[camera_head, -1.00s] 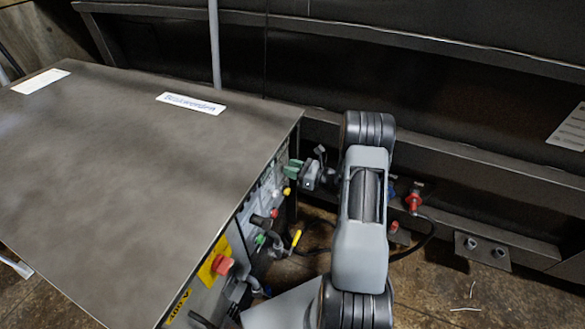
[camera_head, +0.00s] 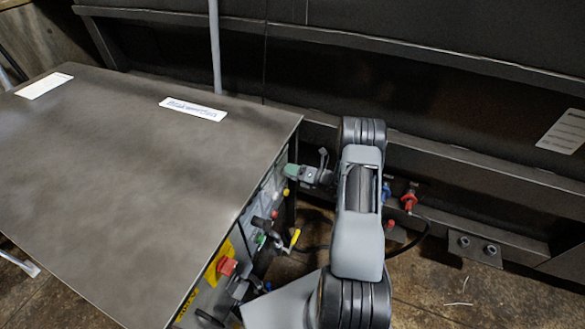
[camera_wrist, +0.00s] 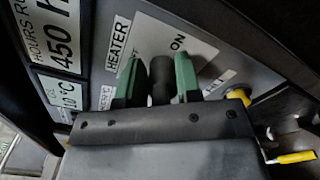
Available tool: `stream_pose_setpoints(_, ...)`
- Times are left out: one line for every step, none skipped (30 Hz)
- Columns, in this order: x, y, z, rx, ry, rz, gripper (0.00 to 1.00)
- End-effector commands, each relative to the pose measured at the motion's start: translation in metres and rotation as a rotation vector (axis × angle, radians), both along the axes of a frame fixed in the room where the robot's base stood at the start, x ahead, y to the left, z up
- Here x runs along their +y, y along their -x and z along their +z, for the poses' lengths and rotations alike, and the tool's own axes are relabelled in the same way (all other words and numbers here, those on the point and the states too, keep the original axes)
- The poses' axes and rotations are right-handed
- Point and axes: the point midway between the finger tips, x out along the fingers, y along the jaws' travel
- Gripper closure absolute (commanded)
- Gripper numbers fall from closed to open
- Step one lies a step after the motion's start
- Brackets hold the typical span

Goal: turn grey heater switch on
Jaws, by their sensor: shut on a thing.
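The grey heater switch (camera_wrist: 161,82) is a dark grey knob on the control panel, between the printed words HEATER and ON in the wrist view. My gripper (camera_wrist: 159,72) has its two green fingers on either side of the knob and is shut on it. The fingers and gripper body hide the knob's base and part of the lettering, so its exact setting is hard to tell. In the head view my gripper (camera_head: 291,171) is at the far end of the panel side, and the switch is hidden there.
The box with the panel has a flat metal top (camera_head: 150,170). Nearer on its side are a red button (camera_head: 228,266) on a yellow plate and a yellow-handled lever (camera_head: 295,238). A dark metal wall with red and blue valves (camera_head: 409,202) stands behind my arm.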

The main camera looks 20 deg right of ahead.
Motion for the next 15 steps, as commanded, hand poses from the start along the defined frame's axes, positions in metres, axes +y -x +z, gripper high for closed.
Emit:
stream_pose_setpoints(-0.001,-0.0004,0.0008,0.03,-0.033,-0.002,0.92)
stream_pose_setpoints(-0.0013,-0.0006,0.0005,0.049,-0.054,-0.002,0.92)
stream_pose_setpoints(-0.0016,-0.0009,0.0002,0.074,-0.081,-0.002,0.92)
stream_pose_setpoints(-0.0017,-0.001,-0.0002,0.093,-0.102,-0.002,0.92)
stream_pose_setpoints(-0.0019,-0.0012,-0.0006,0.111,-0.122,-0.002,0.92)
stream_pose_setpoints(-0.002,-0.0013,-0.0014,0.136,-0.149,-0.002,0.92)
stream_pose_setpoints(-0.002,-0.0013,-0.0019,0.155,-0.169,-0.002,0.92)
stream_pose_setpoints(-0.0022,-0.0013,-0.0024,0.172,-0.188,-0.002,0.92)
stream_pose_setpoints(-0.0023,-0.0015,-0.0029,0.195,-0.213,-0.002,0.92)
stream_pose_setpoints(-0.0024,-0.0017,-0.0032,0.211,-0.231,-0.002,0.92)
stream_pose_setpoints(-0.0026,-0.0018,-0.0034,0.228,-0.249,-0.002,0.92)
stream_pose_setpoints(-0.0027,-0.0019,-0.0039,0.249,-0.271,-0.002,0.92)
stream_pose_setpoints(-0.0028,-0.0021,-0.0043,0.263,-0.288,-0.002,0.92)
stream_pose_setpoints(-0.0028,-0.0021,-0.0046,0.278,-0.303,-0.002,0.92)
stream_pose_setpoints(-0.0029,-0.0021,-0.0052,0.296,-0.323,-0.002,0.92)
